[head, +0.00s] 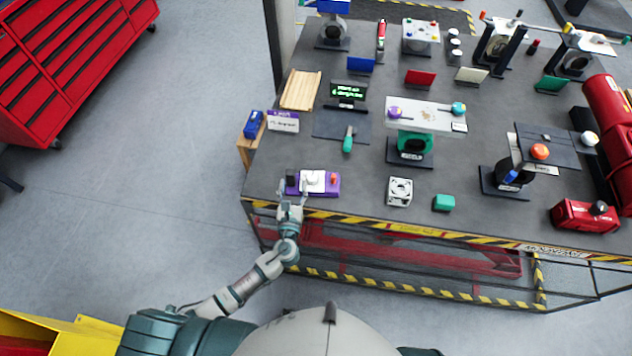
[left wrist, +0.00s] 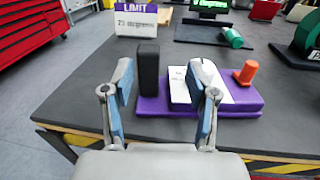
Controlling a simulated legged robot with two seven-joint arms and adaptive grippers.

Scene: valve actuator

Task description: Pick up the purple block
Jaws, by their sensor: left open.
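The purple block (head: 331,190) lies flat near the front left edge of the grey table. A white piece (head: 313,180) and an orange peg (head: 333,178) are on top of it; a black upright block (head: 291,181) stands at its left end. In the left wrist view the purple block (left wrist: 245,103) is just beyond my fingers. My left gripper (head: 293,192) is open at the block's near left side, also seen in the left wrist view (left wrist: 161,85). The black block (left wrist: 148,68) shows between the fingers there. The right finger hides part of the purple block. My right gripper is out of view.
A white fan-like box (head: 400,191) and a green block (head: 444,202) stand to the right. A limit sign (head: 283,122) stands behind, and a green-handled tool (head: 348,140) lies on a dark mat. The yellow-black striped table edge (head: 400,227) is close.

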